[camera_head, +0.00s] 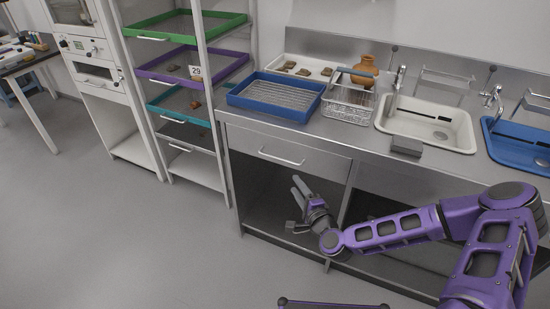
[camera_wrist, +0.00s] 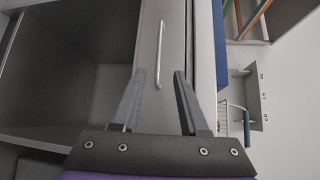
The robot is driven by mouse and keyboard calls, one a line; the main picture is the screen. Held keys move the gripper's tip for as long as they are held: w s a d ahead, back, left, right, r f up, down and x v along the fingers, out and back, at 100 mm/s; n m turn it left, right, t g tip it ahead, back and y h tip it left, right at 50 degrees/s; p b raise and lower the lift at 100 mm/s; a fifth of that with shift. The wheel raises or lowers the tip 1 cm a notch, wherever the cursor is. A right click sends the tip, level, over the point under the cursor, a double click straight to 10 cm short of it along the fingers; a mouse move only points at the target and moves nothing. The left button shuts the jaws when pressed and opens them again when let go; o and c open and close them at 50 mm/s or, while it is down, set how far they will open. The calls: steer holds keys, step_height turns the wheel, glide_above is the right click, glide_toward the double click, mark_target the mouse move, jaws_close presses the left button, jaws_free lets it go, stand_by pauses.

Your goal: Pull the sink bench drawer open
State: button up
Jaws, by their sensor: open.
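The sink bench drawer (camera_head: 316,167) is a flat steel front under the left end of the bench, and it looks shut. Its handle (camera_head: 281,157) is a pale bar; in the wrist view the handle (camera_wrist: 160,54) lies ahead of the fingertips, between their lines. My gripper (camera_head: 299,187) is in front of the bench, below and a little right of the handle. In the wrist view my gripper (camera_wrist: 158,72) is open and empty, its two dark fingers apart. The fingers do not appear to touch the handle.
Open shelf space (camera_head: 265,200) lies below the drawer. On the bench top stand a blue tray (camera_head: 262,109), a wire basket (camera_head: 347,113) and a white sink (camera_head: 456,129). A rack with coloured trays (camera_head: 190,64) stands left of the bench. The floor (camera_head: 110,230) in front is clear.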

mark_target(277, 158)
steer(key=b+x, duration=0.1)
steer(key=x, duration=1.6)
steer(key=shift+w+f+b, duration=0.1)
steer(key=shift+w+b, duration=0.05)
steer(key=shift+b, duration=0.2)
jaws_close()
stand_by(0.5)
